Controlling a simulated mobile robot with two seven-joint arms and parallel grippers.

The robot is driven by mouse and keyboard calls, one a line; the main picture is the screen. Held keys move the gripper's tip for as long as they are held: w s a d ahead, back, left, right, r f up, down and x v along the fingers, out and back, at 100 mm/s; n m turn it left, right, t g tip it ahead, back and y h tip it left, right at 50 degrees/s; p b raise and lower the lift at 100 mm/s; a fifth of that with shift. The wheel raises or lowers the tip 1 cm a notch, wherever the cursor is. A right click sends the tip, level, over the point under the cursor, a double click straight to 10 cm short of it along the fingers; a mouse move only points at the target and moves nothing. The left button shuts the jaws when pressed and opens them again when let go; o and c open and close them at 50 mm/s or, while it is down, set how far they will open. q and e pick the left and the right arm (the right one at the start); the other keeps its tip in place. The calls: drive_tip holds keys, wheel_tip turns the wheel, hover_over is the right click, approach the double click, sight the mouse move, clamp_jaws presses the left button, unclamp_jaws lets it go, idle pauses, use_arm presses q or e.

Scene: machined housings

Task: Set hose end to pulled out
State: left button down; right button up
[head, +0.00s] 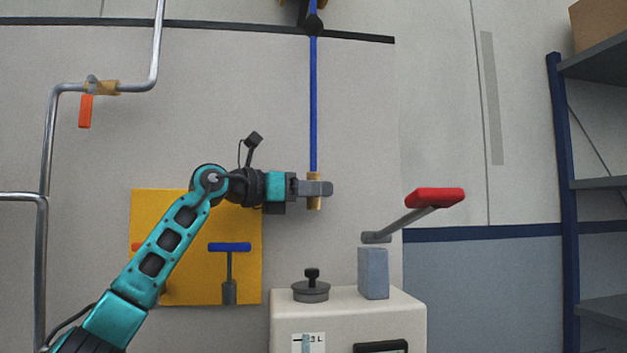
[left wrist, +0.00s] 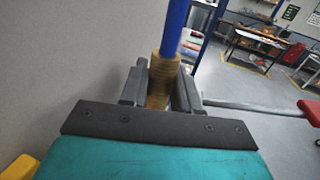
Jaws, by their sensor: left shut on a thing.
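A blue hose (head: 313,105) hangs straight down from a dark fitting at the top of the head view. Its brass hose end (head: 314,203) is at the bottom. My left gripper (head: 318,188) comes in from the left and is shut on the hose end, with brass showing above and below the fingers. In the left wrist view the brass end (left wrist: 163,72) sits between the two grey fingers, with the blue hose (left wrist: 176,25) rising from it. Whatever lies under the hose end is not seen attached to it in the head view. My right gripper is not in view.
Below stands a white machine (head: 345,312) with a black-knobbed cap (head: 311,288) and a grey block (head: 373,273) under a red-handled lever (head: 434,198). A yellow panel (head: 196,210) is behind my left arm. A pipe with an orange valve handle (head: 85,111) runs at left; shelving (head: 566,190) stands right.

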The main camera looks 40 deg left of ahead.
use_arm(q)
drive_tip(key=shift+d+f, duration=0.1)
drive_tip(key=shift+f, duration=0.3)
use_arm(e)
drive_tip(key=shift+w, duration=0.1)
use_arm(q)
drive_tip(key=shift+w, duration=0.1)
drive_tip(key=c, duration=1.3)
unclamp_jaws()
drive_tip(key=shift+f, duration=0.1)
drive_tip(key=o, duration=0.4)
drive_tip(key=shift+c, duration=0.2)
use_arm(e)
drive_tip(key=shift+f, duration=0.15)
